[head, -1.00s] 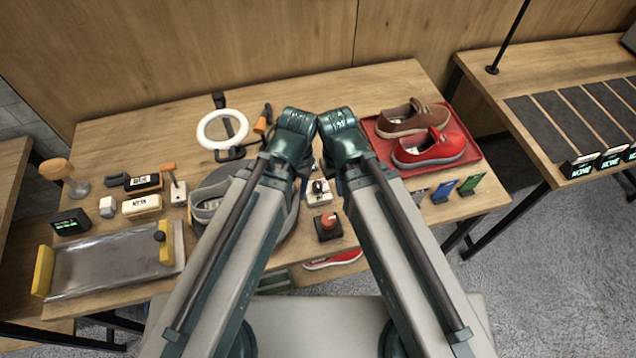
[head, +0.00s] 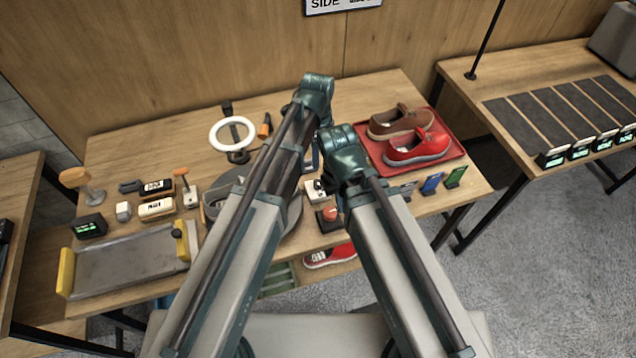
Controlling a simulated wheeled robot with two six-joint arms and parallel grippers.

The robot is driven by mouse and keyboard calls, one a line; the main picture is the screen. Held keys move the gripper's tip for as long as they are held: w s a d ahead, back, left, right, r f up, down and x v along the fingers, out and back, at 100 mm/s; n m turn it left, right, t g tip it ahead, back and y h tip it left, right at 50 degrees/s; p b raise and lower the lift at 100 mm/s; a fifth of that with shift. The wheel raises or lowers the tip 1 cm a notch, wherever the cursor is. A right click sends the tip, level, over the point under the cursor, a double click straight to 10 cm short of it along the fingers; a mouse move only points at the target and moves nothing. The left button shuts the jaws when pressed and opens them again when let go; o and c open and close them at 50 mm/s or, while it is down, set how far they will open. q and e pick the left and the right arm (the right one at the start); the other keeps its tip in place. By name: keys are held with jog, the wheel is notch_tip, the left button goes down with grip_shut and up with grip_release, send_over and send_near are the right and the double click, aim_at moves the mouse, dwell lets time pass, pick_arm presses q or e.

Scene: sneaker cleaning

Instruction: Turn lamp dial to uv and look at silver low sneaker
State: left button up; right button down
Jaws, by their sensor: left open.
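The white ring lamp (head: 232,133) stands at the back of the table. A small white box with a black knob (head: 316,188), which looks like the lamp dial, sits at mid-table; its setting is too small to read. A grey low sneaker (head: 211,208) rests on the round grey turntable (head: 290,217), mostly hidden behind my left arm. My left gripper (head: 312,158) is open, above the table behind the dial box, partly hidden by my arm and apart from the knob as far as I see. My right gripper is mostly hidden beneath its wrist, right of the dial box.
A red-knobbed box (head: 328,217) sits just in front of the dial box. A red tray (head: 455,150) holds a brown and a red shoe at right. Brushes, small blocks and a metal tray (head: 125,262) fill the left side. Small coloured cards (head: 432,183) stand at the right edge.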

aim_at(318, 182)
pick_arm(q)
jog(key=shift+f, duration=0.15)
pick_arm(e)
jog(key=shift+f, duration=0.15)
pick_arm(q)
notch_tip(318, 182, down, 14)
jog(key=b, duration=1.4)
jog(key=shift+r, duration=0.2)
pick_arm(e)
notch_tip(318, 182, down, 14)
jog(key=shift+r, duration=0.15)
pick_arm(q)
grip_shut()
